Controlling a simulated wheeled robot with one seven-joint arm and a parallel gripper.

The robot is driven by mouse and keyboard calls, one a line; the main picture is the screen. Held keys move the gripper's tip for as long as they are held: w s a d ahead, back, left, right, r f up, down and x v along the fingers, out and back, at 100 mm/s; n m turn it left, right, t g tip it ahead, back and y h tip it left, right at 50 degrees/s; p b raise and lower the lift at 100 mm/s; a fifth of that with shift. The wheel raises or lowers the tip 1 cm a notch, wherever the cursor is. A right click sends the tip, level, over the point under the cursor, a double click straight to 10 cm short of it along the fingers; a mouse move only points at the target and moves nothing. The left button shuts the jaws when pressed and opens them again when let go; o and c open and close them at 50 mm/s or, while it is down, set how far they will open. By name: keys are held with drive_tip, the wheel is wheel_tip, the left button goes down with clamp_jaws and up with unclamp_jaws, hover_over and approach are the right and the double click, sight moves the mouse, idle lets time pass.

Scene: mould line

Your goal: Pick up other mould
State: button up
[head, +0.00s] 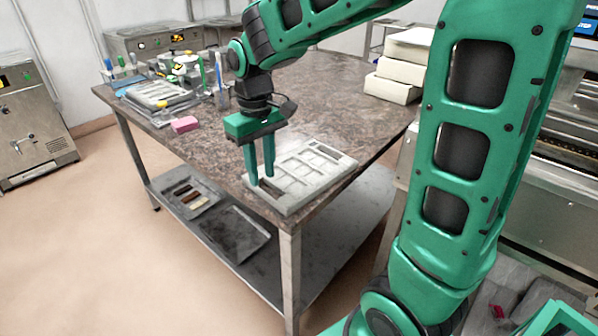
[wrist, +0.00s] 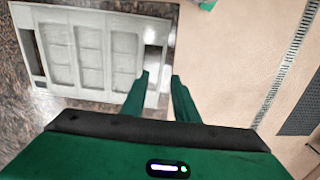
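A pale grey mould (head: 312,167) with several rectangular cavities lies flat at the table's near corner. It also fills the upper left of the wrist view (wrist: 90,50), with a dark slot along each of its two end rims. My gripper (head: 260,178) points down at the mould's left end in the head view. Its two fingers are apart. In the wrist view my gripper (wrist: 161,76) has one fingertip by the slot and the other just outside the rim. I cannot tell whether either finger touches the mould.
The brown table (head: 300,100) has a pink block (head: 185,124), stacked trays and tools at its far left. White blocks (head: 398,68) are stacked at the back right. A lower shelf holds trays (head: 240,232). The middle of the tabletop is mostly clear.

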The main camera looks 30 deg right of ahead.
sight(263, 191)
wheel_tip(263, 191, down, 5)
idle(0.3)
drive_tip(key=shift+c, duration=0.3)
clamp_jaws()
wheel_tip(263, 191, up, 14)
idle(0.7)
drive_tip(key=shift+a+r, duration=0.1)
drive_tip(key=shift+a, duration=0.05)
